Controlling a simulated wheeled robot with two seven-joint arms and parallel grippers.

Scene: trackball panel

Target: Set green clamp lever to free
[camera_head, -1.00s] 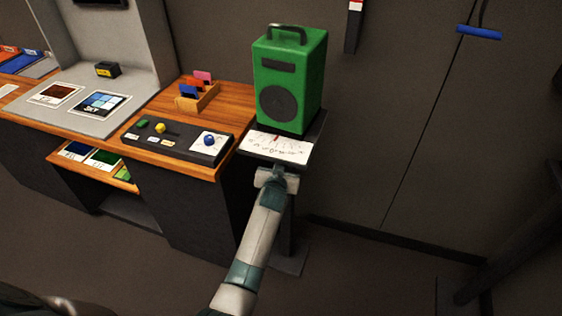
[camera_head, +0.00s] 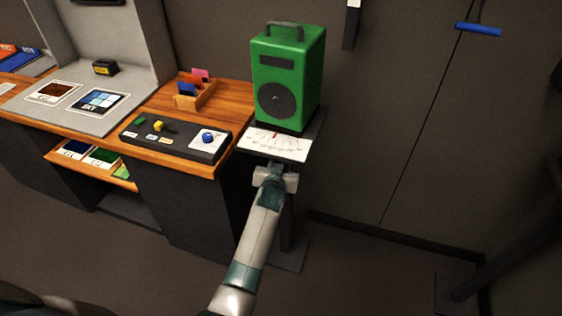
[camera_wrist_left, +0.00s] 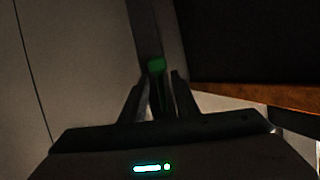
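The green clamp lever (camera_wrist_left: 156,66) shows in the left wrist view as a dim green knob with a dark green stem, against a post. My left gripper (camera_wrist_left: 158,86) is open, one dark finger on each side of the stem, and the knob stands at about fingertip height. I cannot tell whether the fingers touch it. In the head view, my left gripper (camera_head: 274,172) is just below the front of the white dial card (camera_head: 275,144), at the stand under the green speaker. The lever is hidden there. My right gripper is not in view.
The green speaker (camera_head: 286,75) stands on the stand behind the dial card. Left of it is a wooden desk (camera_head: 228,97) with a black control panel (camera_head: 178,140). Its edge shows right in the wrist view (camera_wrist_left: 255,96).

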